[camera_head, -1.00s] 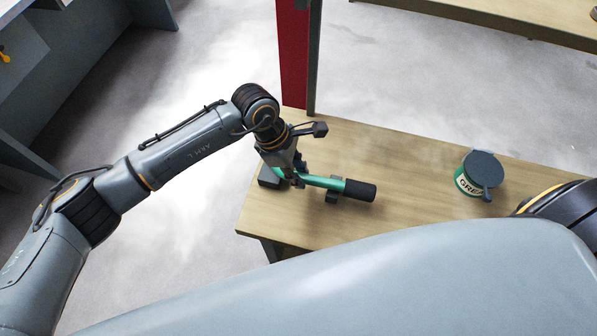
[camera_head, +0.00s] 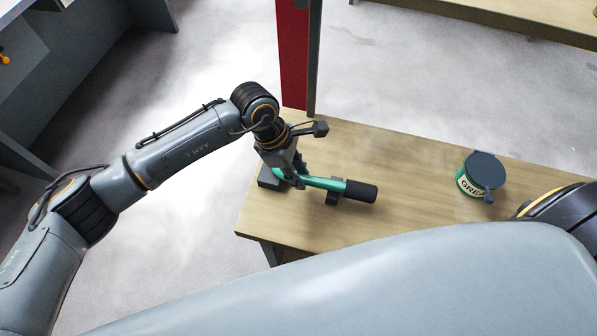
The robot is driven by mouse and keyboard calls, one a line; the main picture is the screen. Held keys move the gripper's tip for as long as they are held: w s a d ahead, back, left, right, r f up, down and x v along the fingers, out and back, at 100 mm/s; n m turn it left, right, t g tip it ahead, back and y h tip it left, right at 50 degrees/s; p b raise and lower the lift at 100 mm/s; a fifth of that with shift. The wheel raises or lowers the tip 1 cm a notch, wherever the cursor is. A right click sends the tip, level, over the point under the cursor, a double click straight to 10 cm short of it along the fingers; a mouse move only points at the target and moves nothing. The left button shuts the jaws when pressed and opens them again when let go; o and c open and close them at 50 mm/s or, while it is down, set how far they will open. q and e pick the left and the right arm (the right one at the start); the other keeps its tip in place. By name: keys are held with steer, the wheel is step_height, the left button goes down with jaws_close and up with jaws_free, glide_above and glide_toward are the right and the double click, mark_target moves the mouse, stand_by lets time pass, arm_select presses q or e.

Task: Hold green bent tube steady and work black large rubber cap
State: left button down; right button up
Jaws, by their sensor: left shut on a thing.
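The green bent tube (camera_head: 322,183) lies across dark supports near the left end of the wooden table (camera_head: 420,219). The black large rubber cap (camera_head: 361,191) sits on the tube's right end. My left gripper (camera_head: 297,182) comes down from above and is shut on the green tube, left of the cap. The tube's left part is partly hidden by the gripper. My right gripper is out of the picture; only a dark part of my right arm shows at the right edge.
A green tin labelled "GRE…" with a dark lid (camera_head: 482,172) stands on the right of the table. A red upright panel (camera_head: 294,55) with a dark post rises at the table's back left edge. The table between cap and tin is clear.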

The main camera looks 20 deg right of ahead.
arm_select(q)
steer(key=c, duration=1.1)
jaws_free()
steer(key=v, duration=1.2)
steer(key=shift+s, duration=0.1)
